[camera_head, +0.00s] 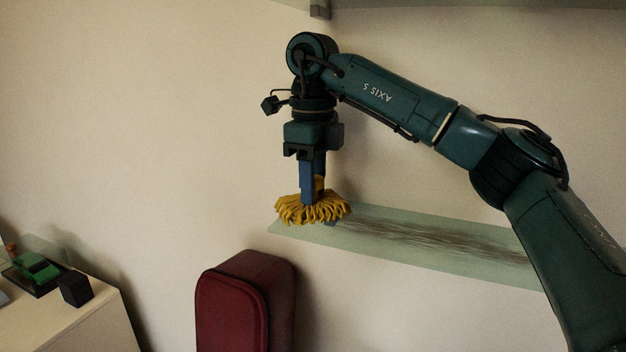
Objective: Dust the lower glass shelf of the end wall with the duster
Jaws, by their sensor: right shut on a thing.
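The lower glass shelf (400,256) is a pale green strip on the wall. Dark streaky dust (440,238) lies along most of its length, from near the duster to the right, where my right arm covers its end. My right gripper (314,190) points down, shut on the duster's handle. The duster (312,208) has a yellow mop-like head at the left end of the shelf. Its fringe overlaps the shelf's surface in the view; I cannot tell whether it touches. My left gripper does not show.
A dark red padded chair back (232,308) stands below the shelf's left end. A cabinet (90,325) at lower left bears a green model car (36,267) and a dark block (76,288). Another shelf (450,3) crosses the top. The wall left of my arm is bare.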

